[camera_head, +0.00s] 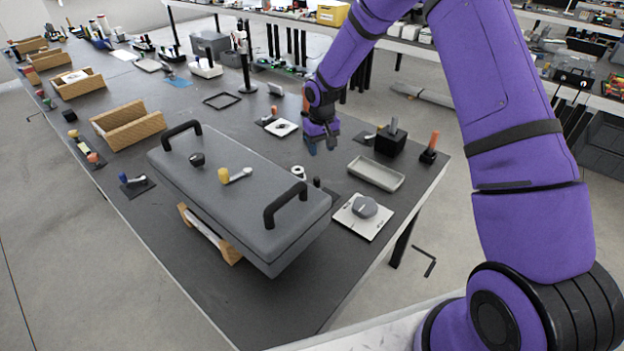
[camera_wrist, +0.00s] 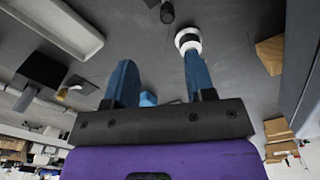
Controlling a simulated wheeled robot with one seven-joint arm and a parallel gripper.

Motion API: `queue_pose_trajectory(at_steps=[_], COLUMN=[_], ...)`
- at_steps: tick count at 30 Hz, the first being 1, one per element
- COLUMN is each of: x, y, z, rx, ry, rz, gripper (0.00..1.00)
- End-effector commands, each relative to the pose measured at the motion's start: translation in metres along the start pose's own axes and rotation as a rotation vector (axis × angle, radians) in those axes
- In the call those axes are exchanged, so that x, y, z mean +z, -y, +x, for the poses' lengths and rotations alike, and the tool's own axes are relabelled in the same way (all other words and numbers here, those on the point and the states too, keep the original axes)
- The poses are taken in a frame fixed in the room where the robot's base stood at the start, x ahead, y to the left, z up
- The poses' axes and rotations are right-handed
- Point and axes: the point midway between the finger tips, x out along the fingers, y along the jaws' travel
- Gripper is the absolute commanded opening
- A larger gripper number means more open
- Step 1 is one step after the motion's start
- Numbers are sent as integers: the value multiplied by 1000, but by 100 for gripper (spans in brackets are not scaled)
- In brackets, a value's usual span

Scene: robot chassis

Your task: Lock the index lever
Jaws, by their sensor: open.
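The dark grey chassis box (camera_head: 262,208) stands on the bench with a black handle at each end. On its top is a yellow knob with a pale lever arm (camera_head: 237,176) lying to the right, which may be the index lever. A black knob (camera_head: 197,160) is left of it. My gripper (camera_head: 321,147) is above the bench behind the box, apart from the lever. In the wrist view my gripper (camera_wrist: 157,60) has its blue fingers spread with nothing between them. The yellow knob and lever do not clearly show there.
A white ring (camera_head: 298,172) stands behind the box; it shows beyond the right fingertip in the wrist view (camera_wrist: 188,40). A grey tray (camera_head: 376,174), a black block (camera_head: 390,142) and a white plate with a dark knob (camera_head: 363,216) lie to the right. Wooden crates (camera_head: 128,126) stand left.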

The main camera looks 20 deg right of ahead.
Motion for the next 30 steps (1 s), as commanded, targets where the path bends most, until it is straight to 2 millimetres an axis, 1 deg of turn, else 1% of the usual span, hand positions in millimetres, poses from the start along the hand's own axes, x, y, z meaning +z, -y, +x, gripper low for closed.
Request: queue_pose_trajectory(at_steps=[1,3,11,14,21,24,30], x=[-2,-4,-5,-4,-4,-4,-4], y=[1,3,4,5,6,6,6], z=[11,20,40,54,97,112,131], rx=[-5,-10,-14,-14,-14,-14,-14], ry=[6,11,16,16,17,16,15], rz=[0,-1,0,-2,-2,-2,-1], gripper=[50,50,50,50,50,50,50])
